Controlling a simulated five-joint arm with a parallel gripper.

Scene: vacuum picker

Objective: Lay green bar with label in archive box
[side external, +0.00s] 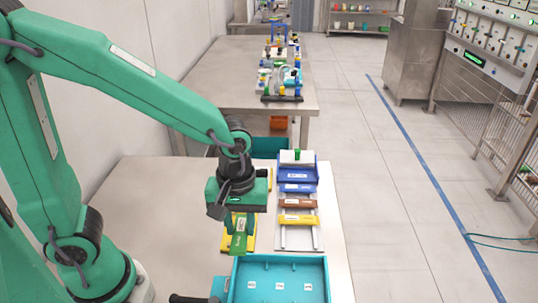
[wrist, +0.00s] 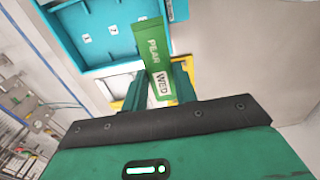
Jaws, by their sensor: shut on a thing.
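A green bar (side external: 239,244) with a white label hangs below my gripper (side external: 240,222) in the side view. My gripper is shut on it. In the wrist view the green bar (wrist: 156,58) is between the dark green fingers (wrist: 160,86), its far end pointing away; it reads "PEAR", with "WED" on the label. A teal tray (side external: 238,277) with white number marks, likely the archive box, stands at the front, right of and nearer the camera than the bar. In the wrist view the tray (wrist: 64,38) lies beyond the fingers, and the bar's far end is near its edge.
A rack (side external: 315,235) behind the tray carries yellow (side external: 297,219), brown (side external: 298,203) and blue (side external: 298,187) bars. A yellow-edged piece (side external: 228,243) lies below my gripper. A teal bin (side external: 270,146) stands at the back. The table's left part is clear.

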